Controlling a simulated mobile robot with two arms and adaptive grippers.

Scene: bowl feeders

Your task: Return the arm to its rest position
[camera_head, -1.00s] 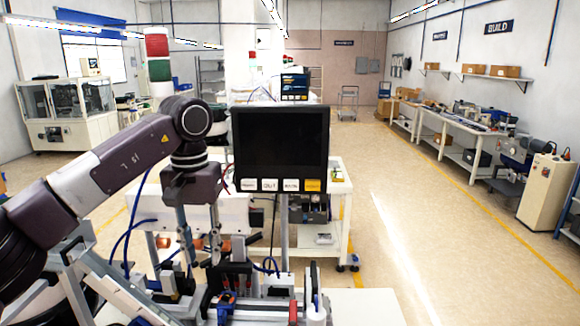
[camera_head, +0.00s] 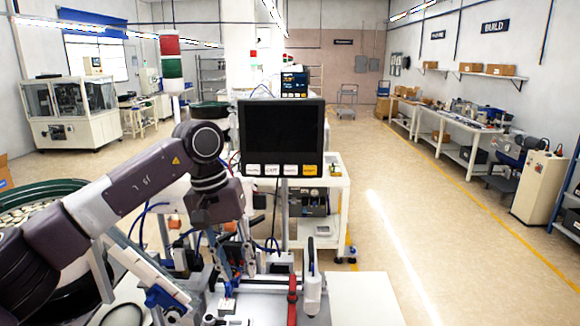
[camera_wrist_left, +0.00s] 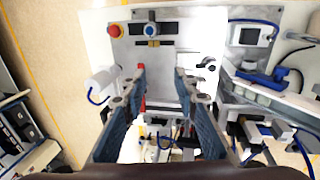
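My left arm comes in from the left in the head view, bent at the elbow. My left gripper (camera_head: 237,268) points down over the workstation's fixture, in front of the black monitor (camera_head: 281,137). In the left wrist view, the two fingers of my left gripper (camera_wrist_left: 160,78) stand well apart with nothing held between them. A grey panel (camera_wrist_left: 172,52) with a red button (camera_wrist_left: 114,30) and a blue-faced knob (camera_wrist_left: 151,30) lies beyond them. Whether the fingertips touch anything below is unclear. My right gripper is not in view.
A green-rimmed bowl feeder (camera_head: 62,186) with pale parts stands at the left, close to my arm. A white bottle-like part (camera_head: 312,292) and a red upright part (camera_head: 292,296) stand right of the gripper. The white tabletop (camera_head: 365,300) at right is bare.

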